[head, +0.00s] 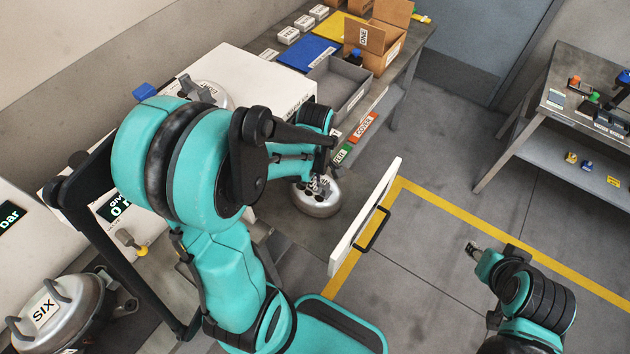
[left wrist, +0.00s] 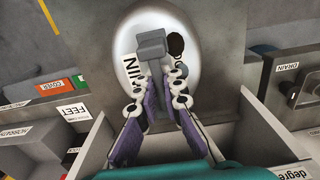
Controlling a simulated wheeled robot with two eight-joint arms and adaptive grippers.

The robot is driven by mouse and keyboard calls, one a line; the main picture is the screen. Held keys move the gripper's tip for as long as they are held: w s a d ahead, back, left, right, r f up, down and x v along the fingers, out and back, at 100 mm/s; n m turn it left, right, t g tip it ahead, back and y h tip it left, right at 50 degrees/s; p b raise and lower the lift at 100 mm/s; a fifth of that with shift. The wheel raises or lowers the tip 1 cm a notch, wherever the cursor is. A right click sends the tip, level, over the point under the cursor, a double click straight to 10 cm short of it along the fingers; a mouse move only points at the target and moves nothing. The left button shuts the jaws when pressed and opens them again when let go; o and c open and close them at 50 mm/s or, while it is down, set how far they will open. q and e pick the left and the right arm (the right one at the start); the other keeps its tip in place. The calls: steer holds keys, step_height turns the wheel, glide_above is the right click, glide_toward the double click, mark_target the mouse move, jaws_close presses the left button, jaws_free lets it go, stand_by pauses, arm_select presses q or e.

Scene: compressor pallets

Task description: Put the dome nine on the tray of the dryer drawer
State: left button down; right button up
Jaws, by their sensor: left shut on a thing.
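The dome nine (head: 318,205) is a round silver lid with a white "NINE" label. My left gripper (head: 319,184) is shut on its top handle. The left wrist view shows the grey handle (left wrist: 151,50) between the fingers and the dome (left wrist: 128,72) beyond them. The dryer drawer is pulled out, with a white front (head: 352,232) and black handle. The dome is over the grey area behind this front, largely hidden by my left arm; I cannot tell whether it touches the tray. My right gripper (head: 472,248) is apart over the floor, its jaws too small to judge.
A dome marked "SIX" (head: 62,310) stands at the lower left. A grey bin (head: 340,85), a cardboard box (head: 375,45) and a blue mat (head: 307,52) are on the back bench. A side table (head: 545,110) stands right. The floor between is clear.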

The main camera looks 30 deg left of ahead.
arm_select(q)
steer(key=shift+f, duration=0.15)
steer(key=c, duration=1.7)
jaws_free()
steer(key=shift+r, duration=0.35)
step_height(320, 180, up, 11)
steer(key=p, duration=0.4)
steer(key=s+d+r+m+t, duration=0.1)
steer(key=d+m+t, duration=0.1)
steer(key=m, duration=0.3)
steer(key=s+d+r+m+t, duration=0.2)
steer(key=m, duration=0.4)
steer(key=s+d+r+m+t, duration=0.1)
steer(key=d+r+m+t, duration=0.1)
steer(key=m, duration=0.4)
steer(key=shift+s+d+r+t, duration=0.15)
steer(key=shift+s+d+t, duration=0.25)
steer(key=shift+d+t, duration=0.2)
steer(key=shift+b, duration=0.3)
